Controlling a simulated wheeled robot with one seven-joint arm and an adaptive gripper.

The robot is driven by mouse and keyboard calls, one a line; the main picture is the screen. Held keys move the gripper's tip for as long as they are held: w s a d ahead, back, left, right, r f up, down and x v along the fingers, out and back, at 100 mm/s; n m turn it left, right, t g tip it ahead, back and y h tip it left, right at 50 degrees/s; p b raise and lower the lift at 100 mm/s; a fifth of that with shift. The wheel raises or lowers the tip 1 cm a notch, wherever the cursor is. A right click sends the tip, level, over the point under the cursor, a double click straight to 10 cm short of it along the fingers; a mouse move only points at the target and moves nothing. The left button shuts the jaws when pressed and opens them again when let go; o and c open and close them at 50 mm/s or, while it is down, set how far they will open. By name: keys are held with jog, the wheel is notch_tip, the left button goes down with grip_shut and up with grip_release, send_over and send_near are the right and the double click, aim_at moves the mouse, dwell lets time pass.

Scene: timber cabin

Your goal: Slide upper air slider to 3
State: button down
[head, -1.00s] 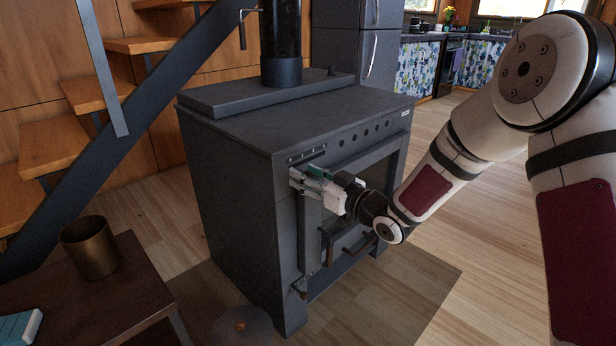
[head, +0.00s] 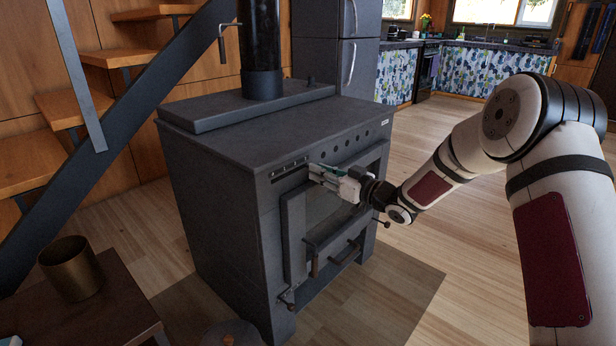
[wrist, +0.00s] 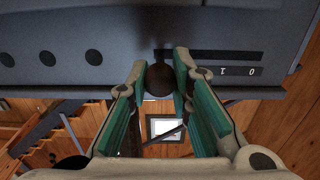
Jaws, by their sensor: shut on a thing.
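The dark stove (head: 215,180) stands ahead, with the upper air slider's slot (head: 290,168) at the upper left of its front. My gripper (head: 314,170) is at the right end of that slot in the head view. In the wrist view, my gripper (wrist: 161,63) has a finger on each side of the slider's round dark knob (wrist: 159,81) and is shut on it. The dark slot (wrist: 225,54) runs right from the knob there, with upside-down marks 1 and 0 (wrist: 237,71) beside it. Other marks are hidden by the fingers.
Several round holes (head: 355,140) line the stove front right of the slider. The stove door's handles (head: 345,252) stick out below my gripper. A side table (head: 110,310) with a brass cup (head: 70,267) is at the lower left.

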jog(key=shift+w+d, duration=0.2)
jog(key=shift+w, duration=0.05)
jog(key=c, duration=1.4)
grip_release()
jog(key=shift+d, duration=0.1)
jog(key=v, duration=1.2)
